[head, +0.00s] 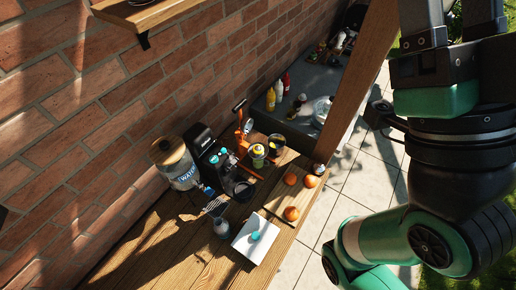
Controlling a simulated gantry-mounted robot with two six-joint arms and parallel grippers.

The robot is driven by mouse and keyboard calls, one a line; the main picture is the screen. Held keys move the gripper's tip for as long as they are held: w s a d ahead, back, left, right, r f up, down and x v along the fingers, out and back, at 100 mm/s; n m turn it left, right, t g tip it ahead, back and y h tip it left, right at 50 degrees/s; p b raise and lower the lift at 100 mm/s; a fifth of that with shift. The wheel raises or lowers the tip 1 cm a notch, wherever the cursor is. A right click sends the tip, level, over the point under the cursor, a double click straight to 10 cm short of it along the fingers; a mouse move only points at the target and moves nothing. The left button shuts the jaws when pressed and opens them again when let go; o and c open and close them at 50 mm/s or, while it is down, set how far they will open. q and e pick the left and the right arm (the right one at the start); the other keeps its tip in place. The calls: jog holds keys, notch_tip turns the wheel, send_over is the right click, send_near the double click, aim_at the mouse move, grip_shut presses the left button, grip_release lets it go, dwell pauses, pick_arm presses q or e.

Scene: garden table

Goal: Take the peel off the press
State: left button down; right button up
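An orange lever press (240,132) stands against the brick wall at the back of the wooden table. Its upright and dark-tipped handle show, but its lower part is partly hidden by a yellow-and-grey container (257,155) in front. I cannot make out a peel on the press; the detail is too small. Neither gripper shows in the head view. Links of my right arm fill the right side of the picture and run out of the frame at the bottom.
A black coffee machine (212,160) and a lidded water jar (176,163) stand left of the press. Three orange round fruits (291,213) lie at the right. A white board (257,239) with a teal item lies in front. A wooden post (353,85) rises at the right.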

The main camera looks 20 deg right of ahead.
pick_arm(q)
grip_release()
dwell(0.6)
